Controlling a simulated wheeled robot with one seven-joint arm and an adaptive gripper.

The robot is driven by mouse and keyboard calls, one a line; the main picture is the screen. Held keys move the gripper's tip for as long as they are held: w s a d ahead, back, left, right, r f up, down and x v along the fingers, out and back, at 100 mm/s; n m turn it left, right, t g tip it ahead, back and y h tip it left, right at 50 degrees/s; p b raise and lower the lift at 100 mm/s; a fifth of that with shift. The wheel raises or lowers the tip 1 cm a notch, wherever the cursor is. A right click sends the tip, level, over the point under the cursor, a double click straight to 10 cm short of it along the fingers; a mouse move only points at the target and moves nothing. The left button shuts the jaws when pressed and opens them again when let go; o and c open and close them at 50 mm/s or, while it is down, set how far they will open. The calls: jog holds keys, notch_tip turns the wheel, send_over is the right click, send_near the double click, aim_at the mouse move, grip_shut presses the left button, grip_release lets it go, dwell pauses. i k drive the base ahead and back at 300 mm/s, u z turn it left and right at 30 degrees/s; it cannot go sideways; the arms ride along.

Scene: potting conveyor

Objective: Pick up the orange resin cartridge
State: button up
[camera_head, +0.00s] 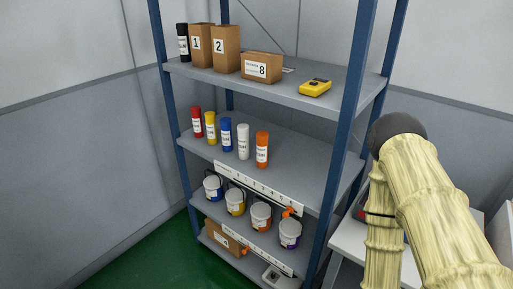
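The orange resin cartridge (262,150) stands upright on the middle shelf (300,165) of a blue-framed rack. It is the rightmost in a row of cartridges and has a white label on its front. A white cartridge (243,141) stands just left of it, with a small gap. Further left are a blue cartridge (227,134), a yellow cartridge (211,127) and a red cartridge (196,121). My gripper is not in view, so whether it is open or shut does not show.
The shelf right of the orange cartridge is bare up to a blue post (345,120). The top shelf holds boxes, a black cylinder (183,42) and a yellow device (315,87). Several labelled buckets (261,216) stand below. A white table (352,238) is at right.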

aim_at(262, 136)
jog(key=u, duration=2.3)
jog(key=i, duration=2.1)
jog(key=z, duration=2.85)
